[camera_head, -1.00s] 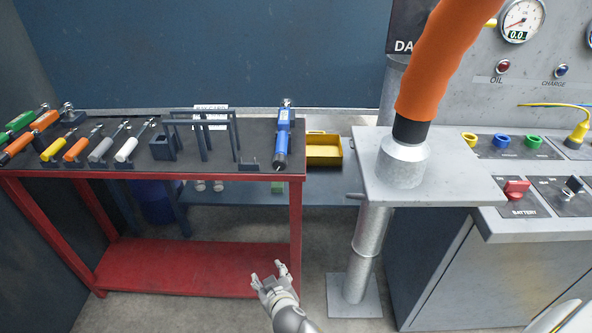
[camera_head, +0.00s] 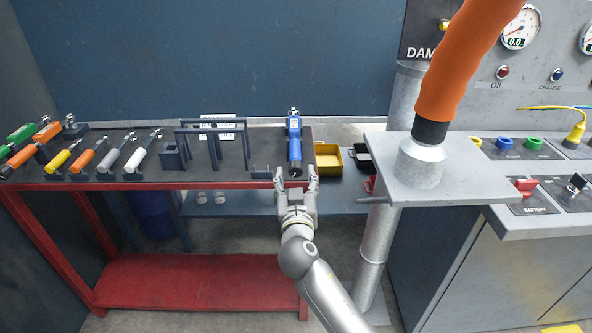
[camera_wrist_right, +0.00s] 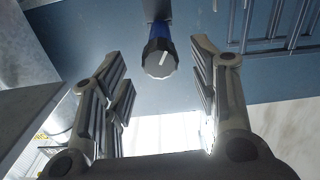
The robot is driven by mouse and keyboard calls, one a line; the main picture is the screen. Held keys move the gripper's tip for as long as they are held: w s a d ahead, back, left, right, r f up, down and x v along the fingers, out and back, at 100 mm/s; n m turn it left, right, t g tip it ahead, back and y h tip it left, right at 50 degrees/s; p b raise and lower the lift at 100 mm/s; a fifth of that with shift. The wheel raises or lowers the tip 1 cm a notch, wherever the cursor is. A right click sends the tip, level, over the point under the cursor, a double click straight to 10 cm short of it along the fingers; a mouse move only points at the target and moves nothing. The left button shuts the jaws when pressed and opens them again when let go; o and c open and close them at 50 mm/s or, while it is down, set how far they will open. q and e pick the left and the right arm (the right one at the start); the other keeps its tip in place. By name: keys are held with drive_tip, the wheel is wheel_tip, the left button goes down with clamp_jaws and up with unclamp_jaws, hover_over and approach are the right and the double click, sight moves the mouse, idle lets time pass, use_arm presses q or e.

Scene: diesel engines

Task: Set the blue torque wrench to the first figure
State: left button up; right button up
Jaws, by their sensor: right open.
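The blue torque wrench (camera_head: 294,142) lies at the right end of the red bench's dark top, its head pointing away and its handle end toward me. My right gripper (camera_head: 296,178) is open at the bench's front edge, just in front of the handle end. In the right wrist view the wrench's dark round end knob (camera_wrist_right: 160,62) with a pale mark shows between the spread fingers of the right gripper (camera_wrist_right: 155,88), beyond their tips or level with them; I cannot tell which. No contact is visible. The figures on the wrench cannot be read. My left gripper is out of view.
On the red bench (camera_head: 200,186) several coloured wrenches (camera_head: 105,159) lie at the left, with dark racks (camera_head: 210,145) in the middle. A yellow bin (camera_head: 328,160) stands behind right. A grey post table (camera_head: 465,180) with an orange hose (camera_head: 452,70) stands to the right.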

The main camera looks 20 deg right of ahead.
sight(296, 173)
drive_tip(key=shift+x, duration=1.95)
drive_tip(key=shift+c, duration=0.2)
drive_tip(key=c, duration=1)
